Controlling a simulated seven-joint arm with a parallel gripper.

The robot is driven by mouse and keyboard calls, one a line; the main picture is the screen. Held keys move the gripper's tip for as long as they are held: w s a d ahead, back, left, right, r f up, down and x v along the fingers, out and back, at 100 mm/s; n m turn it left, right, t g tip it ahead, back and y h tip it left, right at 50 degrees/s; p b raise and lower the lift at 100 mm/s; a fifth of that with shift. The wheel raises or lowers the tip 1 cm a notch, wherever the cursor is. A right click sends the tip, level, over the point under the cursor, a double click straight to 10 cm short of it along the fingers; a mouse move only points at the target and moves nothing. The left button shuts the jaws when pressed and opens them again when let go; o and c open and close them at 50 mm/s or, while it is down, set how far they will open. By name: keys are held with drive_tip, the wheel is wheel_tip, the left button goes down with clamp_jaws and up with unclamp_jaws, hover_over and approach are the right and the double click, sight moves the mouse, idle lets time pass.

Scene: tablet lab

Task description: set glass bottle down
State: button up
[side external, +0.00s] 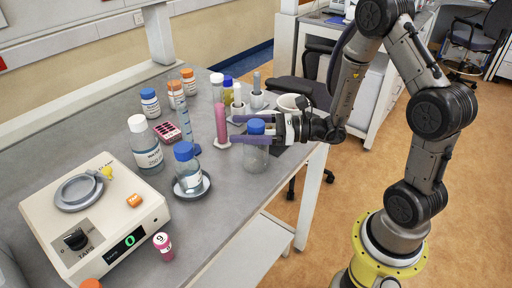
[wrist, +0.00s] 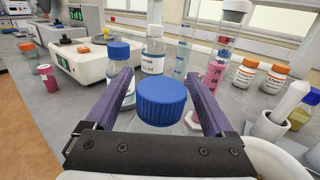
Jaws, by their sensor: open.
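A clear glass bottle with a blue cap (side external: 256,151) stands upright on the grey bench near its right edge. In the wrist view its ribbed blue cap (wrist: 164,98) is between the two purple fingers. My gripper (side external: 245,130) is open around the cap and neck, with a finger on either side; in the wrist view (wrist: 165,98) gaps show between the cap and both fingers. A second blue-capped bottle (side external: 188,172) stands on a round dish to the left, and it also shows in the wrist view (wrist: 119,62). The glass bottle's base is partly unclear in the wrist view.
A balance (side external: 95,215) reading 0 stands at the left. A white-capped bottle (side external: 146,150), a pink-filled cylinder (side external: 221,125) and several orange-capped jars stand behind. A mortar (side external: 258,100) sits near my gripper. Bench front between bottle and balance is mostly clear.

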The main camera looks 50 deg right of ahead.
clamp_jaws()
idle(0.4)
drive_tip(key=shift+r, duration=0.1)
